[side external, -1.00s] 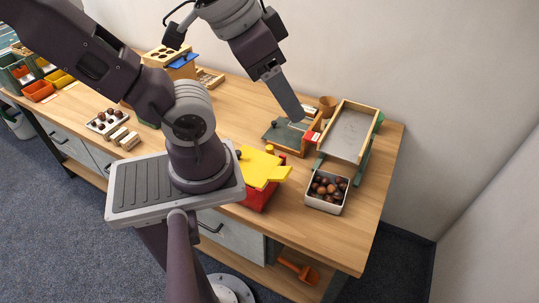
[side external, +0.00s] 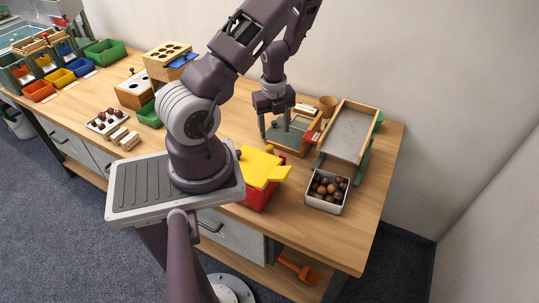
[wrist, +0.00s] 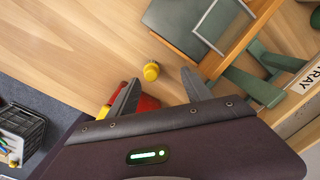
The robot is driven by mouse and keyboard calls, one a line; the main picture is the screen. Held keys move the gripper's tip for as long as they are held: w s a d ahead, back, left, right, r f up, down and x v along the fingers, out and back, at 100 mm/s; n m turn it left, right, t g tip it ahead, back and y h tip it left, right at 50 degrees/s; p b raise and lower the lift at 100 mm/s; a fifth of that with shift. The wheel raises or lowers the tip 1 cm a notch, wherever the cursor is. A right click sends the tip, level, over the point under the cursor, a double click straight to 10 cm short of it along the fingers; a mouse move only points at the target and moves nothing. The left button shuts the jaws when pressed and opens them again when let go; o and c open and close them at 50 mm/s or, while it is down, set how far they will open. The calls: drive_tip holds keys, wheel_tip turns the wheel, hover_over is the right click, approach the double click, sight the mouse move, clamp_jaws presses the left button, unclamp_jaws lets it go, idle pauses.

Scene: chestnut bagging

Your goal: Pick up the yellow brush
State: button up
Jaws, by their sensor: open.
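A small yellow piece with a rounded top (side external: 269,149) stands on the table behind the red box, and it looks like the yellow brush; its bristles cannot be made out. In the wrist view the yellow brush (wrist: 151,72) shows from above, just beyond the gap between my fingertips. My gripper (side external: 274,132) points down, open and empty, above the table by the wooden-framed green board. In the wrist view both fingers of my gripper (wrist: 160,84) are apart with nothing between them.
A red box (side external: 262,198) with a yellow top (side external: 258,167) stands in front of the brush. The framed green board (side external: 293,140) lies close behind. A chestnut-filled white tray (side external: 323,206) and a sloped wooden tray (side external: 348,133) are at right. Bare table lies left of the brush.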

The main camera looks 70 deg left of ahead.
sight(270, 147)
drive_tip(key=f, duration=0.2)
drive_tip(key=s+f, duration=0.1)
drive_tip(key=f, duration=0.5)
drive_tip(key=shift+s+d, duration=0.35)
drive_tip(key=shift+d, duration=0.05)
drive_tip(key=shift+r, duration=0.1)
clamp_jaws()
drive_tip(key=shift+r, duration=0.15)
